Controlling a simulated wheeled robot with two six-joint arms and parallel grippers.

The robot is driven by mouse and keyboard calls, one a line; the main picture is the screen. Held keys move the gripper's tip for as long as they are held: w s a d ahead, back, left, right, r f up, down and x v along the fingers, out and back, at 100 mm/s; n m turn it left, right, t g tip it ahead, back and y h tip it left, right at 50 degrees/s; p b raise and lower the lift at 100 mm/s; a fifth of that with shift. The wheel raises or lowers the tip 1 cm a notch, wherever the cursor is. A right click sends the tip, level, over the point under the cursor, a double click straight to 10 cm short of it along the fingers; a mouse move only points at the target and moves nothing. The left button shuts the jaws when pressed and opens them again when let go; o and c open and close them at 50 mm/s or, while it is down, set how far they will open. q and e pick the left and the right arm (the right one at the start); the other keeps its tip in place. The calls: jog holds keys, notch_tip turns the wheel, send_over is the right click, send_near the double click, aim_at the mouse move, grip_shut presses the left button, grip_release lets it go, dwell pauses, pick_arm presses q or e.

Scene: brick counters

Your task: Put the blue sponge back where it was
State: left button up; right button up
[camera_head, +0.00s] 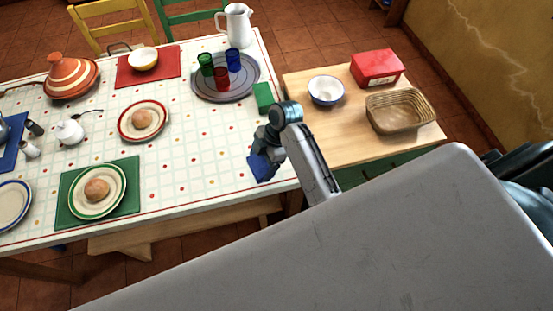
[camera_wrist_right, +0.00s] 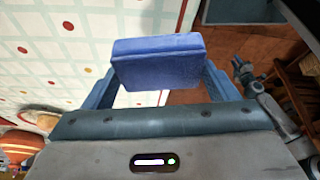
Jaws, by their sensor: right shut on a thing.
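The blue sponge (camera_head: 261,167) is a flat block near the right edge of the dining table, and it fills the middle of the wrist view (camera_wrist_right: 157,62). My right gripper (camera_head: 262,153) is shut on it, with one finger at each side in the wrist view (camera_wrist_right: 160,78). I cannot tell whether the sponge touches the tablecloth. A green block (camera_head: 263,97), perhaps another sponge, lies on the table farther back. A jointed teal arm end, seemingly my left gripper (camera_wrist_right: 241,68), shows small at the right of the wrist view; its jaw opening is unclear.
The tray (camera_head: 245,92) with coloured cups and the white jug (camera_head: 237,25) stand at the back of the dining table (camera_head: 200,155). A side table (camera_head: 350,143) holds a bowl (camera_head: 326,90), a red box (camera_head: 376,68) and a basket (camera_head: 400,112). The cloth left of my gripper is clear.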

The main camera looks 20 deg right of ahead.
jog(key=s+d+n+b, duration=0.2)
jog(key=s+b, duration=0.2)
jog(key=s, duration=0.4)
jog(key=shift+g, duration=0.4)
jog(key=w+d, duration=0.1)
jog(key=w, duration=0.1)
jog(key=w+d, duration=0.1)
jog(key=w+d+f+b, duration=0.1)
jog(key=w, duration=0.1)
jog(key=shift+w, duration=0.3)
jog(key=w+d, duration=0.1)
jog(key=w, duration=0.2)
jog(key=w+d+p, duration=0.1)
jog(key=w, duration=0.1)
jog(key=w+d+f+p, duration=0.1)
jog(key=w, duration=0.2)
jog(key=shift+w+d, duration=0.35)
jog(key=shift+d, duration=0.05)
notch_tip(320, 180, down, 3)
jog(key=shift+r+p, duration=0.2)
jog(key=shift+p, duration=0.65)
jog(key=shift+f, duration=0.35)
pick_arm(q)
notch_tip(320, 180, down, 3)
jog(key=shift+d+r, duration=0.1)
pick_arm(e)
jog(key=shift+f, duration=0.1)
jog(key=shift+f, duration=0.15)
